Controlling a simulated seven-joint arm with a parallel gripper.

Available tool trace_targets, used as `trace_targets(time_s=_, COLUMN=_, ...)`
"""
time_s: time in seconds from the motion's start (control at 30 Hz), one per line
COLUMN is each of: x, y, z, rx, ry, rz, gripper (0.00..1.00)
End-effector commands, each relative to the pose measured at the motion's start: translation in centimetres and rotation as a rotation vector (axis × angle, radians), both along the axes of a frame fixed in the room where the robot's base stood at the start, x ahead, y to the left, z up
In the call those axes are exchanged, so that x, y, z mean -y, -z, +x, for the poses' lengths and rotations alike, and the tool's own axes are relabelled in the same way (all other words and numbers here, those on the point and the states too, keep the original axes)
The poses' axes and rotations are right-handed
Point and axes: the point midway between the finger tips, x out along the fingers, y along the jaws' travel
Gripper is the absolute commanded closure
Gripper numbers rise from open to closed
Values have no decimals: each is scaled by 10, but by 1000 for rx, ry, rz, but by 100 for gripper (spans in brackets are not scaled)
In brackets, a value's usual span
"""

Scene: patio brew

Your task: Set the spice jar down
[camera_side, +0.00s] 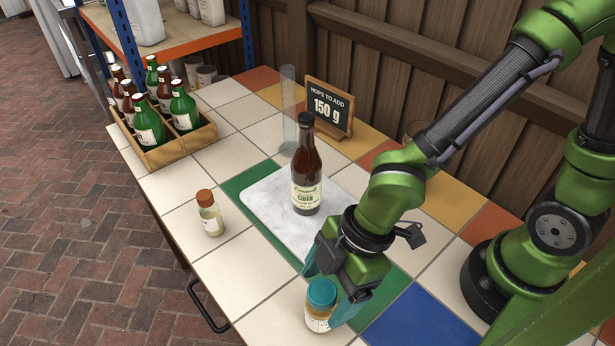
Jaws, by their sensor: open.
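A small jar with a teal lid (321,294) and a pale label stands upright on the tiled counter near its front edge. My gripper (334,298) is at this jar, with its teal fingers open on either side of it. Part of the jar is close against the right finger, and I cannot tell whether they touch. A second small jar with an orange-brown cap (208,206) and yellowish contents stands on the white tiles further left. Which of the two is the spice jar is not clear from labels, which are too small to read.
A brown cider bottle (306,175) stands on a white marble slab (262,205) over green tiles. A wooden crate (188,146) of bottles is at back left. A clear cylinder (288,110) and a "150 g" sign (329,107) stand behind. White tiles at front left are clear.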

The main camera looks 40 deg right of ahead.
Motion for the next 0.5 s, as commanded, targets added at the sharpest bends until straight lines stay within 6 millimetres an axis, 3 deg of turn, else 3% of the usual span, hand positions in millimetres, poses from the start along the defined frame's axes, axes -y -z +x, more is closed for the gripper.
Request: trace_targets(time_s=0.5, x=6, y=-36, z=-1, rx=2, ry=2, rz=-4, gripper=19)
